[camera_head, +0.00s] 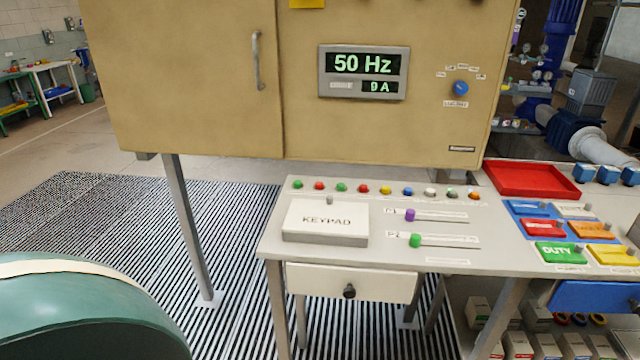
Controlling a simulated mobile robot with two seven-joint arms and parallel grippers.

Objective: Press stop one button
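A row of small round buttons runs along the back edge of the grey console desk (275,238). From the left they are a green button (297,184), a red button (319,185), a second green button (342,187), a second red button (363,188), then yellow, blue, white, green and orange ones. Their labels are too small to read, so I cannot tell which one is marked stop one. Neither of my grippers is in view.
A box marked KEYPAD (326,221) and purple (410,215) and green (415,240) sliders lie before the buttons. A tan cabinet (200,80) with a 50 Hz display (364,72) overhangs behind. Coloured blocks (561,252) and a red tray (531,180) are at right.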

